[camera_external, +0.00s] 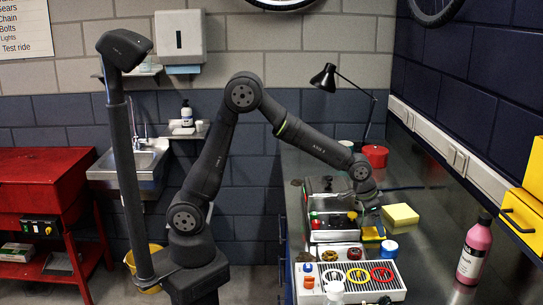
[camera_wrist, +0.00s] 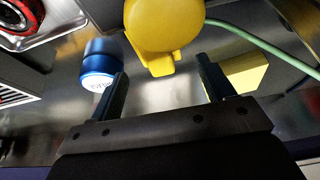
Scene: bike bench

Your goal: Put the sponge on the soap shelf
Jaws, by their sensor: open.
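The sponge (camera_external: 400,216) looks like a yellow block and lies on the metal bench to the right of my gripper (camera_external: 372,205). In the wrist view the yellow block (camera_wrist: 245,72) shows beside and partly behind the right finger, outside the jaws. My gripper (camera_wrist: 163,75) is open and points down over the bench, with nothing held between its fingers.
A yellow rounded object (camera_wrist: 165,30) and a blue-capped jar (camera_wrist: 98,62) lie close to my fingers. A tool tray (camera_external: 385,290), a pink bottle (camera_external: 474,250), a red tin (camera_external: 375,155) and a black lamp (camera_external: 325,78) are on the bench. Bench right of the sponge is clear.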

